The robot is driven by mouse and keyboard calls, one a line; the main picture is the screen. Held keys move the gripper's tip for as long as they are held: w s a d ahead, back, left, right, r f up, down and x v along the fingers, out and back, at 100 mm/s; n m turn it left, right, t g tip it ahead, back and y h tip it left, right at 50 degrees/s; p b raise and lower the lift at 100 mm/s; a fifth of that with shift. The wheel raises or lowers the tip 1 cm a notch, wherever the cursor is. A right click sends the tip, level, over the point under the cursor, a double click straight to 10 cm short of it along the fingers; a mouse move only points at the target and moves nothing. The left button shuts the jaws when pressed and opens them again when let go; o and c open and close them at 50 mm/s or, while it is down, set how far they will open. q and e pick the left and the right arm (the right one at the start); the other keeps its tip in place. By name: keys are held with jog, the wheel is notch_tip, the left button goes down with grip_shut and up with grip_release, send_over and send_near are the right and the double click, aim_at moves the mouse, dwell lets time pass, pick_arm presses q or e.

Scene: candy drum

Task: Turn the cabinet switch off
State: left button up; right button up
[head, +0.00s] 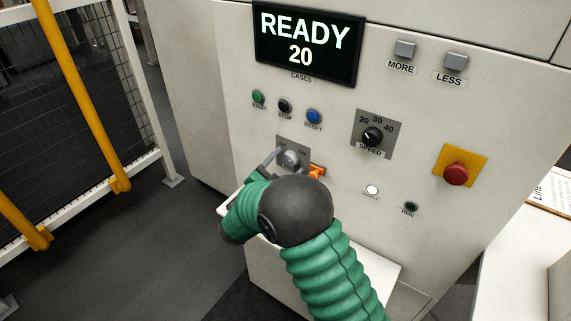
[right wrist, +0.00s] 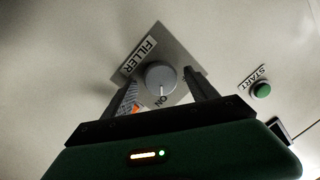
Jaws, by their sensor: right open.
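The cabinet switch is a round grey knob (head: 291,158) on a grey plate on the cabinet front, below the row of small buttons. In the right wrist view the knob (right wrist: 161,77) sits on a plate lettered FILLER, and its pale pointer line points toward the word ON. My right gripper (right wrist: 160,76) is open, with one finger on each side of the knob; I cannot tell whether they touch it. In the head view my right wrist hides part of the gripper and the plate's lower part. My left gripper is out of view.
A START button (head: 258,97), stop button (head: 285,105) and RESET button (head: 313,116) lie just above the switch. The SPEED dial (head: 372,137) and red emergency button (head: 455,174) are to the right. The display (head: 305,45) reads READY 20. An orange item (head: 317,171) is beside the gripper.

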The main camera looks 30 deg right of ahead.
jog(key=shift+d, duration=0.1)
jog(key=shift+c, duration=1)
jog(key=shift+a, duration=0.2)
jog(key=c, duration=1.2)
jog(key=shift+o, duration=0.2)
jog(key=shift+r+n+p, duration=0.2)
jog(key=shift+n+p, duration=0.7)
jog(key=shift+p, duration=0.2)
jog(key=n+p, duration=0.3)
jog(key=p, duration=0.1)
jog(key=n+g+p, duration=0.1)
jog(key=n+p, duration=0.3)
jog(key=shift+a+r+y, duration=0.1)
jog(key=shift+r+y, duration=0.05)
jog(key=shift+y, duration=0.15)
jog(key=n+p, duration=0.4)
jog(key=shift+w+g, duration=0.1)
jog(key=shift+g, duration=0.3)
jog(key=shift+w+f+n+g+p, duration=0.15)
jog(key=shift+n+p, duration=0.3)
jog(key=shift+n, duration=0.55)
jog(key=shift+s+f+n+g+p, duration=0.15)
jog(key=shift+n+p, duration=0.3)
jog(key=shift+n, duration=0.55)
jog(key=shift+w, duration=0.1)
